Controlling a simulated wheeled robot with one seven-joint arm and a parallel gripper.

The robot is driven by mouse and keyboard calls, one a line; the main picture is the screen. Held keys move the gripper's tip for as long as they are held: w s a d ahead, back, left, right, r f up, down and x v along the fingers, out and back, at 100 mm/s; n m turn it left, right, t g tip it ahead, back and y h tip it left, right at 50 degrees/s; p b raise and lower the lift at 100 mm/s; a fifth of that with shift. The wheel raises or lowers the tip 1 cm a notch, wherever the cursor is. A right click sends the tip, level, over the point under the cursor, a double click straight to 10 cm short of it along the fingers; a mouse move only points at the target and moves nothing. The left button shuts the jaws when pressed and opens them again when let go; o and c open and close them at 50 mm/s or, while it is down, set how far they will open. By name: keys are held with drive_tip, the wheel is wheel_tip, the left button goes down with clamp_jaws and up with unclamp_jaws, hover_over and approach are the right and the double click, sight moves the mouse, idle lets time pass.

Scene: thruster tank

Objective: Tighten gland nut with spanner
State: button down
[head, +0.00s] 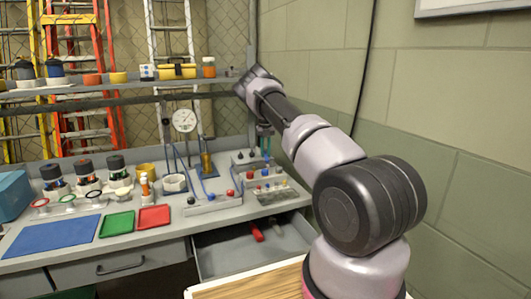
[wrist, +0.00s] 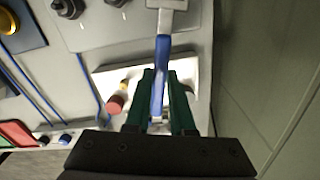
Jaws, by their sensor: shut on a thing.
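My gripper (wrist: 158,108) has green fingers shut on the blue handle of a spanner (wrist: 162,62). The spanner's grey head points away from the gripper, to the top edge of the wrist view. In the head view my gripper (head: 266,147) is over the right end of the bench, close to the wall, and the spanner is too small to make out. A brass fitting (head: 207,163), possibly the gland nut, stands upright on the bench left of the gripper. Its edge shows at the upper left of the wrist view (wrist: 8,22), apart from the spanner.
A grey block with coloured knobs (head: 268,184) lies under my gripper. A dial gauge (head: 185,121) stands behind, left of the gripper. Green (head: 117,223) and red (head: 154,217) trays lie front left. A drawer (head: 250,258) hangs open below. The wall (head: 460,170) is close on the right.

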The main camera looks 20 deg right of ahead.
drive_tip(key=shift+f, duration=1.1)
idle(1.6)
drive_tip(key=shift+a, duration=0.15)
drive_tip(key=shift+w+a+m, duration=0.15)
drive_tip(key=shift+a+m, duration=0.3)
drive_tip(key=shift+m, duration=0.25)
drive_tip(key=shift+w+a+m, duration=0.25)
drive_tip(key=shift+a+m, duration=0.3)
drive_tip(key=shift+m, duration=0.15)
drive_tip(key=shift+w+a+m, duration=0.35)
drive_tip(key=shift+a+m, duration=0.2)
drive_tip(key=shift+m, duration=0.15)
